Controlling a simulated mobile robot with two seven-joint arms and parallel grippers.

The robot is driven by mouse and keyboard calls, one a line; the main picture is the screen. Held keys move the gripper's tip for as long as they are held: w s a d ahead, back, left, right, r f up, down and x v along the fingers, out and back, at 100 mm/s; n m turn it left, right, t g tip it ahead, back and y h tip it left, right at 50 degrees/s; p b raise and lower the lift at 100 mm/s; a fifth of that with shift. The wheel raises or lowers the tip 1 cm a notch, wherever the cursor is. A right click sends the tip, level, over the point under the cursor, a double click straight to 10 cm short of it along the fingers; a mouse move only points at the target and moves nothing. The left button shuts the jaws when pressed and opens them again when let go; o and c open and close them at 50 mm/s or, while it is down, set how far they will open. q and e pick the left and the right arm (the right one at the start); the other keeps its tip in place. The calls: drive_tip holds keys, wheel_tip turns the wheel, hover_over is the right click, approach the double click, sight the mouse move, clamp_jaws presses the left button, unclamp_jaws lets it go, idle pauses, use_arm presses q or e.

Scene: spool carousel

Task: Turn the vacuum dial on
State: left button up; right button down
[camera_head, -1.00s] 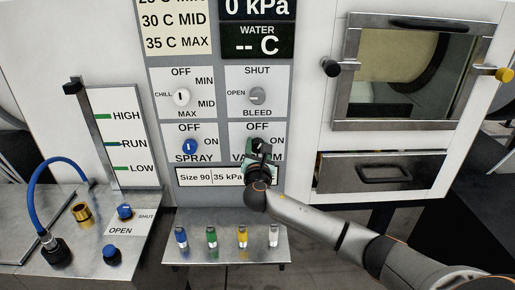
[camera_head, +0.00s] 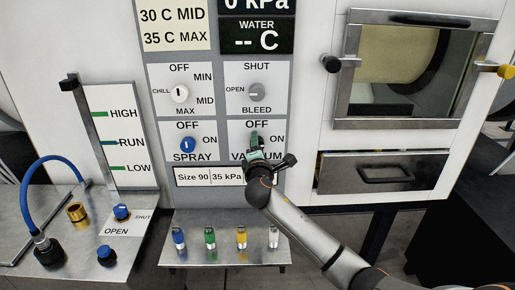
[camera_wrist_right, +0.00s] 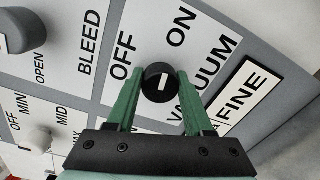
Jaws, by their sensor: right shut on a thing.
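The vacuum dial (camera_wrist_right: 153,88) is a round black knob with a white mark, on the panel between its OFF, ON and VACUUM labels. The mark slants up and to the right in the right wrist view, closer to the ON side than to OFF. My right gripper (camera_wrist_right: 160,90) has its green fingers on both sides of the knob and is shut on it. In the head view my right gripper (camera_head: 254,139) reaches the dial from below and hides most of it. My left gripper is not in view.
The blue spray dial (camera_head: 187,145) is left of the gripper and the grey bleed dial (camera_head: 257,92) is above it. A shelf (camera_head: 225,254) with several coloured plugs lies below. A drawer (camera_head: 384,173) is to the right.

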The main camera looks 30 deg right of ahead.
drive_tip(key=shift+f+m, duration=0.1)
drive_tip(key=shift+m, duration=0.8)
drive_tip(key=shift+c, duration=1.4)
unclamp_jaws()
drive_tip(key=shift+s+a+b, duration=0.1)
drive_tip(key=shift+b, duration=0.2)
drive_tip(key=v, duration=1.2)
drive_tip(key=shift+s+b, duration=0.2)
drive_tip(key=shift+b, duration=0.2)
